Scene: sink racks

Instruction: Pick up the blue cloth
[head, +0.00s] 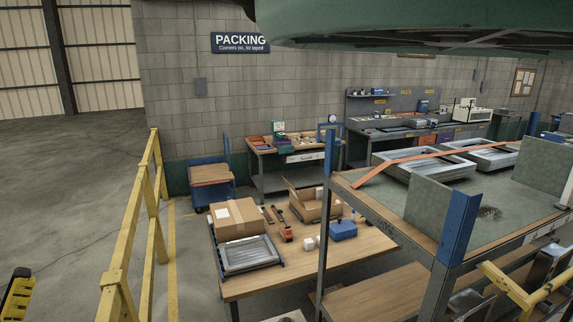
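No blue cloth can be made out for certain in the head view. A small blue object (343,230) sits on the wooden packing table (300,271), right of the open cardboard box (313,205). It is too small to tell whether it is cloth or a box. My gripper is not in view.
A closed carton (236,218) and a grey metal tray (249,255) are at the table's left. A rack (377,225) with a blue corner post stands at right. A yellow railing (142,210) runs along the left, with open floor (60,190) beyond. Benches line the wall.

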